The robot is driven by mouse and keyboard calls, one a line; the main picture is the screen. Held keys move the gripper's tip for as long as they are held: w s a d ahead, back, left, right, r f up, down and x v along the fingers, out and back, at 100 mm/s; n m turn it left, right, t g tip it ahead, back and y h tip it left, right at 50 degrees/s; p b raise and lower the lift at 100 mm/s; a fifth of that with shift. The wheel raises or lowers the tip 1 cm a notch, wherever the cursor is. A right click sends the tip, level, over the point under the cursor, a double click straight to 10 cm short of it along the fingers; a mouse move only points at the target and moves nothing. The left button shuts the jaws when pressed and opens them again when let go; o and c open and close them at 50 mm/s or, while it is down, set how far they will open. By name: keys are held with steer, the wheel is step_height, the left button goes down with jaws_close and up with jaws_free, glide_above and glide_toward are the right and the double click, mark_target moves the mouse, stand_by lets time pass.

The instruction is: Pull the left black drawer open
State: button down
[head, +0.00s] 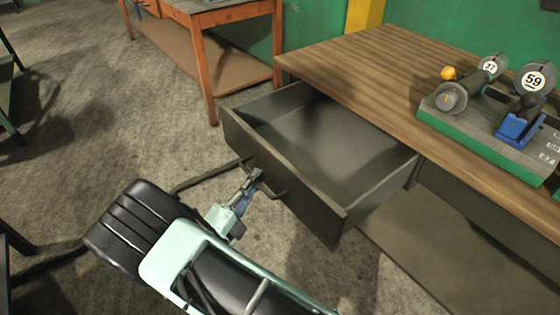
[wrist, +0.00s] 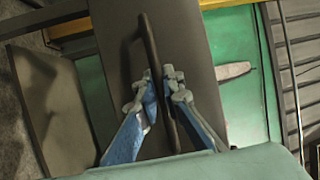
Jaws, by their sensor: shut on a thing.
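The left black drawer (head: 290,199) is pulled well out from under the wooden workbench, and its inside looks empty in the head view. Its dark bar handle (head: 277,190) runs across the drawer front. My gripper (head: 254,178) is at the handle, with its fingers on both sides of the bar. In the wrist view the handle (wrist: 149,45) passes between the blue and grey fingers of my gripper (wrist: 162,80), which is shut on it. The drawer front (wrist: 118,90) also shows there.
The workbench top (head: 380,70) holds a green-edged rack (head: 470,133) with tools tagged 27 and 59, and a yellow ball (head: 448,73). An orange-brown wooden table (head: 205,60) stands behind at the left. The grey floor (head: 130,130) left of the drawer is open.

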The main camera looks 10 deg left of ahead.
steer(key=s+a, duration=0.6)
steer(key=s, duration=0.2)
steer(key=c, duration=2)
jaws_free()
steer(key=shift+c, duration=0.2)
steer(key=v, duration=1.2)
steer(key=shift+w, duration=0.1)
